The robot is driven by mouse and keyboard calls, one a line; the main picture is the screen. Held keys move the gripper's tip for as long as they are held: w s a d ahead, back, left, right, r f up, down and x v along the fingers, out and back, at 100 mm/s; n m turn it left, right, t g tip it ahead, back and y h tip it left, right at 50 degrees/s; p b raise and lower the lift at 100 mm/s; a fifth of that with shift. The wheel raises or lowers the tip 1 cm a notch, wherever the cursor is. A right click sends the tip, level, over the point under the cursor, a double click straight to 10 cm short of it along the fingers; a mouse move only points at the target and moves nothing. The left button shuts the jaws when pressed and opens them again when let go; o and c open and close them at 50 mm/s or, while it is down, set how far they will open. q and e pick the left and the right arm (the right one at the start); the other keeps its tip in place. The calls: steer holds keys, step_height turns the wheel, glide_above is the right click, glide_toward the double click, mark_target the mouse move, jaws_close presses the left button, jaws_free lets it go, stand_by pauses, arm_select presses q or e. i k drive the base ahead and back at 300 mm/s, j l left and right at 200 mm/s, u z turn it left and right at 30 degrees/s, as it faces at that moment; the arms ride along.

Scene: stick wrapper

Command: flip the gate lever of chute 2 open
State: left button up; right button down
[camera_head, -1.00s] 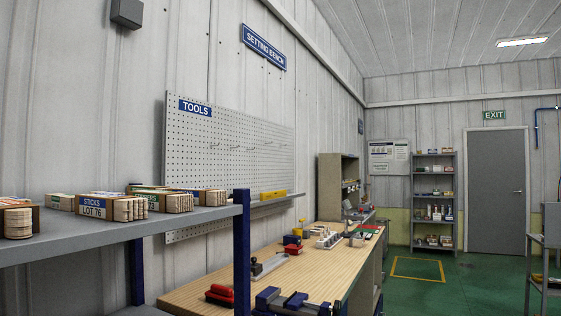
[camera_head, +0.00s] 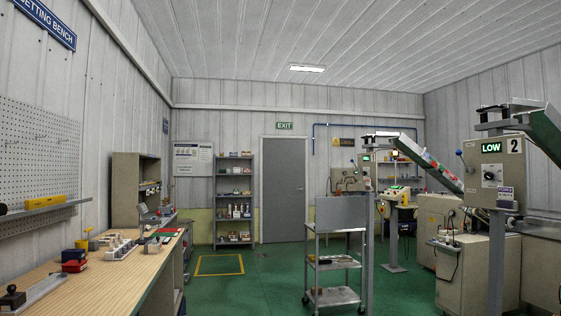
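The control box marked 2 (camera_head: 497,172) stands on a grey post at the right, with a green LOW display and a black knob. Another sloped chute (camera_head: 428,162) with a printed side stands left of the box. Neither of my grippers is in view.
A grey wheeled cart (camera_head: 340,245) stands on the green floor mid-right. The wooden setting bench (camera_head: 110,280) runs along the left wall. Open floor lies between bench and cart. Beige machine cabinets (camera_head: 463,262) stand at the right, beside the posts.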

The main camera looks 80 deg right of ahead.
mark_target(458, 153)
steer(key=z, duration=3.7)
steer(key=i+u, duration=0.1)
steer(key=i, duration=1.15)
steer(key=i+u, duration=0.2)
steer(key=i, duration=0.35)
steer(key=i+l+u, duration=0.2)
steer(key=i, duration=0.35)
steer(key=i+u, duration=0.35)
steer(key=i, duration=0.15)
steer(key=i+u, duration=0.35)
steer(key=i, duration=0.2)
steer(key=i+z, duration=0.15)
steer(key=i, duration=0.4)
steer(key=i+j+z, duration=0.1)
steer(key=i, duration=0.5)
steer(key=j, duration=0.05)
